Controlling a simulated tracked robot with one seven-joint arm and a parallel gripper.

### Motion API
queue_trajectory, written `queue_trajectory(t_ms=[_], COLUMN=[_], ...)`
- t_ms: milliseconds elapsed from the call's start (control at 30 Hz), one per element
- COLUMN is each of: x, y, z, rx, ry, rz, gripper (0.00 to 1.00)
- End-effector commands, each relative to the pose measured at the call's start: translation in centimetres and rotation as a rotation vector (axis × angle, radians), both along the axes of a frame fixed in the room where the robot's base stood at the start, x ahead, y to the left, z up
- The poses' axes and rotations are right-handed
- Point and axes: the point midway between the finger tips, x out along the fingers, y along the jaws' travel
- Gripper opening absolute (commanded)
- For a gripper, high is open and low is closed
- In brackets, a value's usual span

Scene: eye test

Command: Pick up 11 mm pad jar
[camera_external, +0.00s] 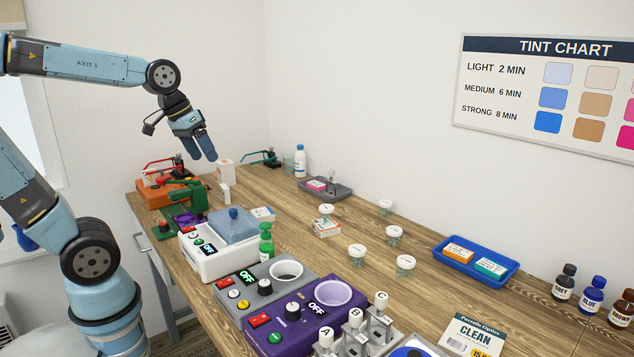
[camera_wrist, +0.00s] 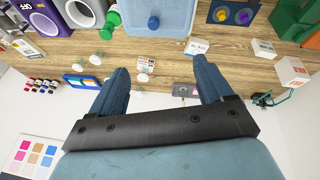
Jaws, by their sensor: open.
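Several small clear jars with white lids stand on the wooden table: one at the back (camera_external: 385,207), one in the middle (camera_external: 357,255), one nearer the front (camera_external: 405,266), and one beside or on a small orange-white box (camera_external: 326,212). Their lid labels are too small to read, so I cannot tell which is the 11 mm pad jar. Jars also show in the wrist view, one between the fingers (camera_wrist: 144,77). My gripper (camera_external: 203,156) is open and empty, high above the far left of the table, well away from the jars. Its fingers also show in the wrist view (camera_wrist: 160,64).
White, grey and purple machines (camera_external: 300,318) line the near left edge, with a green bottle (camera_external: 266,245) beside them. A blue tray (camera_external: 475,262) with small boxes and dark bottles (camera_external: 592,296) stand to the right. A grey tray (camera_external: 340,192) lies behind.

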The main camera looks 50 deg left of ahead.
Motion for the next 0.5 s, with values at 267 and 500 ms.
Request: queue_trajectory(t_ms=[267,500], x=[7.1,13.2], y=[-3.1,-5.9], z=[0.1,-0.7], rx=[-0.135,-0.253], ry=[0.120,0.232], rz=[0.108,0.202], gripper=[0.80,0.80])
